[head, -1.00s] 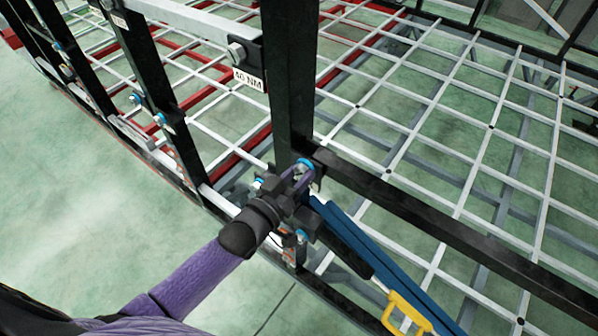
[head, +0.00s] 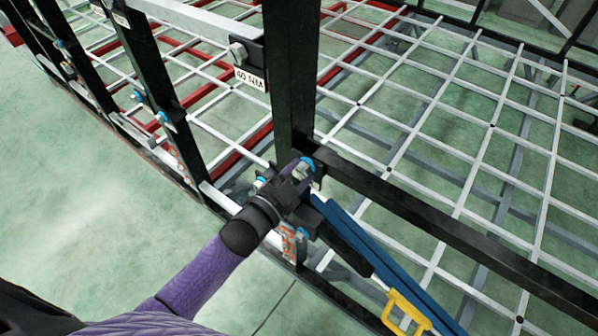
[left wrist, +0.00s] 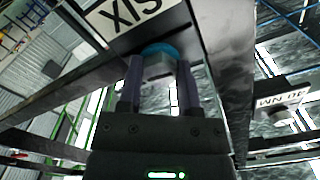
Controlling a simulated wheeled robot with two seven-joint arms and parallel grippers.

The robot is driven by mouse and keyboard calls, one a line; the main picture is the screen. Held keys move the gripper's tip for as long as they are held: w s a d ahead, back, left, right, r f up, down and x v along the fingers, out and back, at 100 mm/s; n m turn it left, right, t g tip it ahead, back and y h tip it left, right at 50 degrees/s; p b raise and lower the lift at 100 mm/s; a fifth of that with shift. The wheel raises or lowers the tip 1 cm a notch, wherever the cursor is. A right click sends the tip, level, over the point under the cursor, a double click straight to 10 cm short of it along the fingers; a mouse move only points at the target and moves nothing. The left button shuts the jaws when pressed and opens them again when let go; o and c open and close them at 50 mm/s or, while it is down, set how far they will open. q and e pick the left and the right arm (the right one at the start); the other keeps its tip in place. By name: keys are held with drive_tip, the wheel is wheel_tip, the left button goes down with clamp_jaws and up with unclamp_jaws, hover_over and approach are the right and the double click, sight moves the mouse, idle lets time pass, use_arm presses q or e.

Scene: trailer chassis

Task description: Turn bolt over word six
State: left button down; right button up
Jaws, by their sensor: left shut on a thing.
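The bolt (left wrist: 160,63) has a grey head with a blue ring behind it. In the left wrist view it sits against the black frame, beside a white label reading SIX (left wrist: 122,12), which appears upside down there. My left gripper (left wrist: 159,78) is shut on the bolt head, with one purple finger on each side. In the head view my left gripper (head: 297,176) is at the lower part of a black upright post (head: 289,70), and the blue ring shows at its tip. The SIX label is not readable in the head view. My right gripper is not in view.
Another bolt (head: 238,52) sits above a torque label (head: 250,79) on the post's left. More blue-ringed bolts (head: 164,117) are on posts further left. A blue bar with a yellow handle (head: 405,312) lies right of my gripper. A white grid (head: 440,130) spans behind; open floor lies left.

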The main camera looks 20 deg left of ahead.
use_arm(q)
drive_tip(key=m, duration=0.5)
drive_tip(key=shift+s+f+m+b, duration=0.1)
drive_tip(key=shift+f+m+b, duration=0.1)
drive_tip(key=shift+m+b, duration=0.15)
drive_tip(key=m+b, duration=0.1)
drive_tip(key=m, duration=0.3)
drive_tip(key=shift+m, duration=0.65)
drive_tip(key=shift+s, duration=0.1)
drive_tip(key=c, duration=0.7)
unclamp_jaws()
drive_tip(key=shift+c, duration=0.2)
drive_tip(key=o, duration=0.5)
drive_tip(key=shift+s+r, duration=0.15)
drive_tip(key=shift+c, duration=0.2)
drive_tip(key=shift+a, duration=0.1)
